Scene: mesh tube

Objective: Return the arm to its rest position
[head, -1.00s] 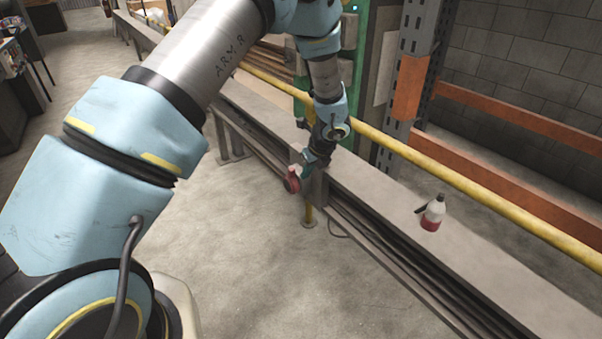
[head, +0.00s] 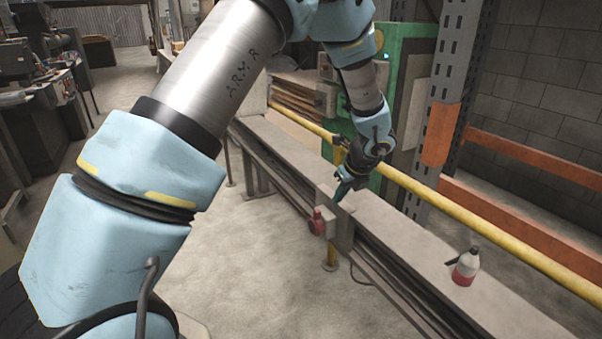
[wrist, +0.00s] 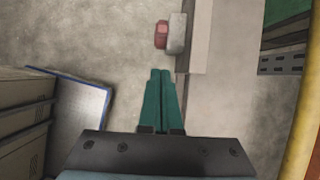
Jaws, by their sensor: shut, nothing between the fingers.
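My arm reaches from the lower left across the head view, up and over to the right. My gripper (head: 342,190) hangs at its end over the long grey bench, in front of the yellow rail. Its green fingers (wrist: 160,100) lie side by side in the wrist view, shut with nothing between them. A red button on a grey box (head: 318,222) is on the bench's near side, just below the gripper. The box and red button also show ahead of the fingertips in the wrist view (wrist: 162,34), apart from them.
A bottle with red liquid (head: 465,268) stands on the bench (head: 415,240) at the right. The yellow rail (head: 430,195) runs behind it, beside a grey and orange rack post (head: 440,135). A green panel (head: 395,50) stands behind the gripper. Open floor (head: 260,270) lies left of the bench.

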